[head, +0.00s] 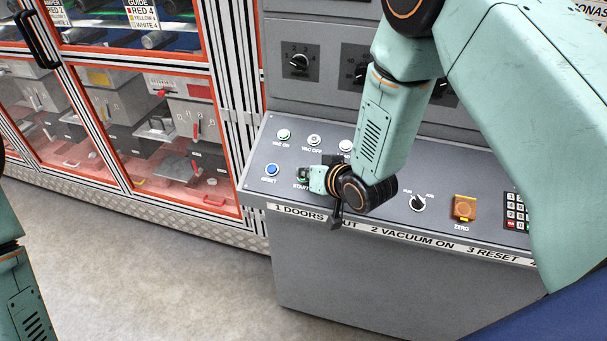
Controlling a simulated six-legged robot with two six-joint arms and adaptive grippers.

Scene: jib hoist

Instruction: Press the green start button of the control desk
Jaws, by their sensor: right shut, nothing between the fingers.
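The control desk (400,255) stands in the middle, with a sloped grey top carrying buttons and knobs. The green start button (303,172) sits on the left part of the desk top, above the label START. It is partly hidden by my right gripper. My right gripper (307,180) is shut and empty, with its fingertips at the start button. I cannot tell whether they touch it or press it. My left arm shows at the lower left edge, but its gripper is out of view.
A blue reset button (271,169) lies left of the start button. A green-lit VAC ON button (284,134) and a VAC OFF button (314,140) sit behind. A black knob (417,202), an orange ZERO button (464,207) and a keypad (515,211) are to the right. A red-framed cabinet stands left.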

